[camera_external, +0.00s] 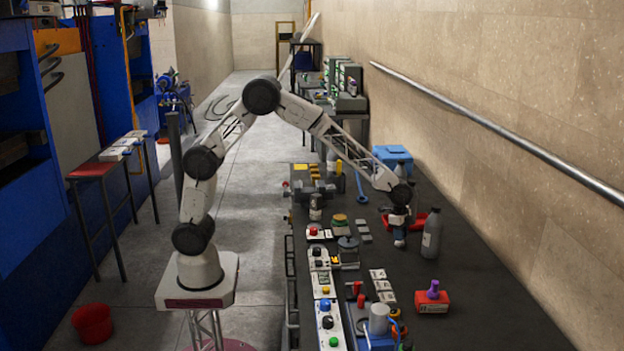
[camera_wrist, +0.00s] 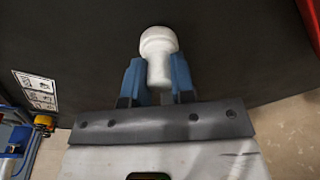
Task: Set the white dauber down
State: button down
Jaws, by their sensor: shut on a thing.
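The white dauber (camera_wrist: 159,45) is a pale rounded piece with a wider head and a narrower body. In the wrist view it sits between the two blue fingers of my gripper (camera_wrist: 160,82), which are shut on its body. In the external view my gripper (camera_external: 399,226) points down over the dark bench (camera_external: 490,310), in front of the red tray. A small pale end (camera_external: 399,243) shows below the fingers there. I cannot tell whether the dauber touches the bench top.
A grey bottle (camera_external: 431,236) stands close to the right of my gripper. A red tray (camera_external: 421,220) lies just behind it, and a blue box (camera_external: 393,157) is farther back. A red block with a purple knob (camera_external: 433,300) sits nearer the front. The bench at front right is clear.

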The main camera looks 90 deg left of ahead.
jog(key=shift+f, duration=0.1)
jog(key=c, duration=1)
grip_release()
jog(key=shift+o, duration=0.2)
notch_tip(320, 180, up, 12)
jog(key=s+a, duration=0.1)
jog(key=shift+s+a, duration=0.15)
dwell(0.4)
